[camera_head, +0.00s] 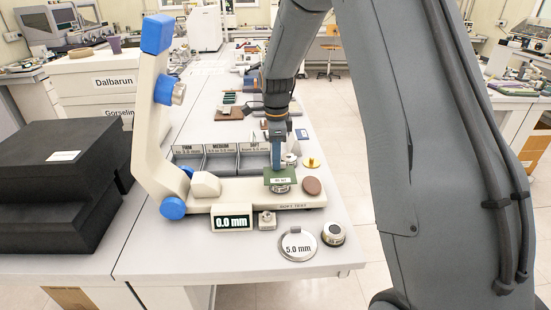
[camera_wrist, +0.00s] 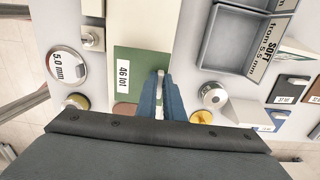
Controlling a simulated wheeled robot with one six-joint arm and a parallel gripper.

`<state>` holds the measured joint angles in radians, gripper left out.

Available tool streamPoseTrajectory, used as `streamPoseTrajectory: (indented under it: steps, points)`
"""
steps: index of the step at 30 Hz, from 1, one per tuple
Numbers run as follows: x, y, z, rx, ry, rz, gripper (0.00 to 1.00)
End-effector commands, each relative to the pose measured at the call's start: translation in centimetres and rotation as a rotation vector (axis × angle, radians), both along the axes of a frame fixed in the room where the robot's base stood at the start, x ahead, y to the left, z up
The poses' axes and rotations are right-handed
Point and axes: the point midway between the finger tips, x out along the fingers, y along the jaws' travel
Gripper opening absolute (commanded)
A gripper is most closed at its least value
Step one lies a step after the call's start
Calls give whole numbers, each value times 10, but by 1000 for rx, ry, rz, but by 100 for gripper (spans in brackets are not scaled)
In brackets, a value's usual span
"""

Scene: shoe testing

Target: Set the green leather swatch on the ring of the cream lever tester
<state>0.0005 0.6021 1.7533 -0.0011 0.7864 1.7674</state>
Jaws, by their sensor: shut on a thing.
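The green leather swatch (camera_head: 270,174) with a white label is in my gripper (camera_head: 277,165). It lies flat over the metal ring (camera_head: 282,188) on the base of the cream lever tester (camera_head: 147,110). I cannot tell whether the swatch touches the ring. The tester's lever is raised at the left, and its display (camera_head: 232,222) reads 0.0 mm. In the wrist view my gripper (camera_wrist: 161,75) is shut on one edge of the swatch (camera_wrist: 140,65), label "46 lot". The swatch hides the ring there.
A brown disc (camera_head: 312,186) lies right of the ring. A 5.0 mm disc (camera_head: 298,246) and a round metal piece (camera_head: 333,235) lie in front of the tester. Labelled grey bins (camera_head: 221,163) stand behind it. Black foam blocks (camera_head: 75,158) are at the left.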

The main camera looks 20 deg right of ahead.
Motion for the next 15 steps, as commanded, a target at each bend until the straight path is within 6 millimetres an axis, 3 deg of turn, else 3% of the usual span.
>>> streamPoseTrajectory:
  steps: [7,8,11,15]
  points:
    - [0,0,-6,0,0,0,0]
    - [0,0,-5,0,0,0,13]
    - [0,0,-5,0,0,0,30]
    - [0,0,-5,0,0,0,30]
